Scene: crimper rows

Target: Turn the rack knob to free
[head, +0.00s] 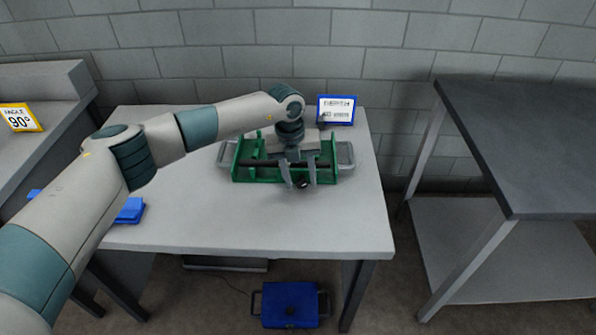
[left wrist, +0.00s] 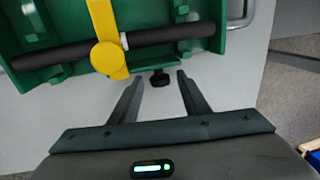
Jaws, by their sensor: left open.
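The green rack (head: 243,172) stands on the light table, with a dark rod (left wrist: 70,52) lying across it. A small black knob (head: 303,184) sticks out at the rack's front side; it also shows in the left wrist view (left wrist: 159,79). My left gripper (head: 299,182) is open over the front of the rack. In the left wrist view, the knob appears between its fingertips (left wrist: 160,75), with a gap on each side. I cannot tell the depth between them. A yellow lever with a round hub (left wrist: 108,57) crosses the rod behind the knob. My right gripper is out of view.
A blue-framed sign (head: 337,109) stands behind the rack. A blue object (head: 130,211) lies at the table's left, partly behind my arm. A blue case (head: 290,304) is on the floor. The table's front right is clear. A dark bench (head: 530,150) stands at right.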

